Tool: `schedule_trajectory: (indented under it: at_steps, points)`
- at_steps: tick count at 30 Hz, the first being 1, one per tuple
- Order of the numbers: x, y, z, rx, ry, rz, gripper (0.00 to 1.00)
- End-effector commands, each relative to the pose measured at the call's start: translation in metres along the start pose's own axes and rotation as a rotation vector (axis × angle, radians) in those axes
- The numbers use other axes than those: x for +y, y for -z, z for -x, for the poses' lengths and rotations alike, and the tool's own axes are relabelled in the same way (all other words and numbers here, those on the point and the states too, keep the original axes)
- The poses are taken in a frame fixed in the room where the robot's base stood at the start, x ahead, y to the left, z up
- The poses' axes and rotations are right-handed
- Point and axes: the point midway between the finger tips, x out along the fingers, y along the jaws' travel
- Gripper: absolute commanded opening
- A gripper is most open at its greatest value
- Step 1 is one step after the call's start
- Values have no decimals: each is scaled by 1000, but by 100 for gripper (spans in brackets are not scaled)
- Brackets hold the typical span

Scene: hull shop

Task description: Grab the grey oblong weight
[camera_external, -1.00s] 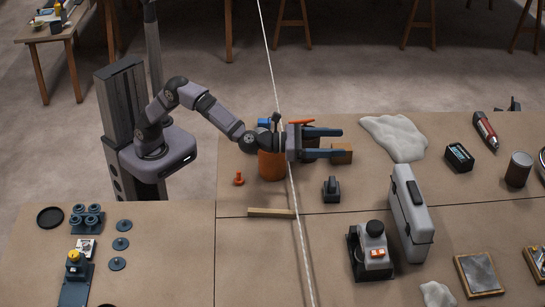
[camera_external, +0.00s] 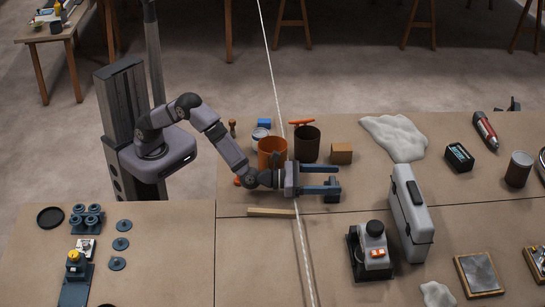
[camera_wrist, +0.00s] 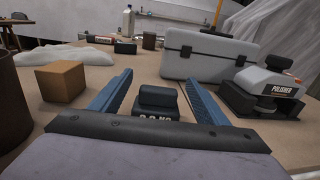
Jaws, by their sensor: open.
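The dark grey oblong weight (camera_wrist: 158,128) sits on the workbench in the wrist view, with a raised handle-like top and pale lettering on its near face. My gripper (camera_wrist: 160,77) is open, with one blue finger on each side of the weight and nothing clamped.
An orange pot (camera_external: 270,146), a dark pot (camera_external: 307,140) and a brown block (camera_external: 341,153) stand behind my gripper. A grey case (camera_external: 409,212) and a polisher (camera_external: 371,245) stand to the right. A wooden stick (camera_external: 270,212) lies in front.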

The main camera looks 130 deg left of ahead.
Motion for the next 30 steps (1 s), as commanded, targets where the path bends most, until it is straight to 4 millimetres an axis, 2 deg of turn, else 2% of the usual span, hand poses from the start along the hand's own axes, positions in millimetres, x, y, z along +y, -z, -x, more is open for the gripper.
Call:
schedule_trajectory:
  at_steps: [3,11,15,24,30]
  points:
    - [0,10,0,1,1,0,69]
    - [0,14,0,0,0,0,69]
    - [0,27,0,2,0,-1,69]
    - [0,23,-35,-1,-1,1,69]
    - [0,24,-48,0,0,0,69]
